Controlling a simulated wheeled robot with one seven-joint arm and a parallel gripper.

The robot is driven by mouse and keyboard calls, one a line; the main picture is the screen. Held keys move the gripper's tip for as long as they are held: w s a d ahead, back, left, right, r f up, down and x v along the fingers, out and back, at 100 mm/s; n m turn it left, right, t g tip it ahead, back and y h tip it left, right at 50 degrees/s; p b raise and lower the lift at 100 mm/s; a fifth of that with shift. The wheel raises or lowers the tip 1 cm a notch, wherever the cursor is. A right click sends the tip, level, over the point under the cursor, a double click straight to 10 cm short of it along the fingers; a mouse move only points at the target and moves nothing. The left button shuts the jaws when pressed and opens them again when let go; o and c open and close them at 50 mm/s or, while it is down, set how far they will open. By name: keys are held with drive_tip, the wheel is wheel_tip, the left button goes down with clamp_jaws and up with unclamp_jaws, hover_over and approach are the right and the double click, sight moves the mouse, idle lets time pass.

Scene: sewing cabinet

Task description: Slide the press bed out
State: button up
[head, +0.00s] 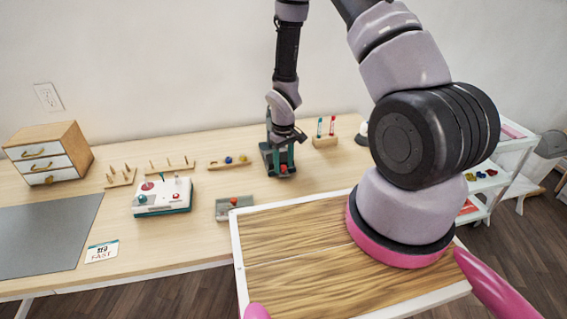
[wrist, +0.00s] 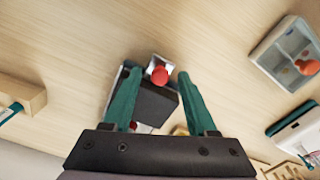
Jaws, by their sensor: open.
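The press (head: 266,158) is a small dark green and black device at the back middle of the table in the head view. A red knob (head: 284,169) shows at its front. In the wrist view, the press's dark block (wrist: 153,103) lies between my fingers, and a small pale metal plate, likely the bed, sticks out beyond it with the red knob (wrist: 159,75) on top. My gripper (wrist: 157,76) is open, its teal fingers on either side of the knob with gaps. Whether they touch the press cannot be told. My gripper hides part of the press.
A grey tray with an orange knob (head: 234,203) and a white control box (head: 162,197) stand to the left. Bare table lies in front of the press.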

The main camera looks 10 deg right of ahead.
clamp_jaws()
idle(1.4)
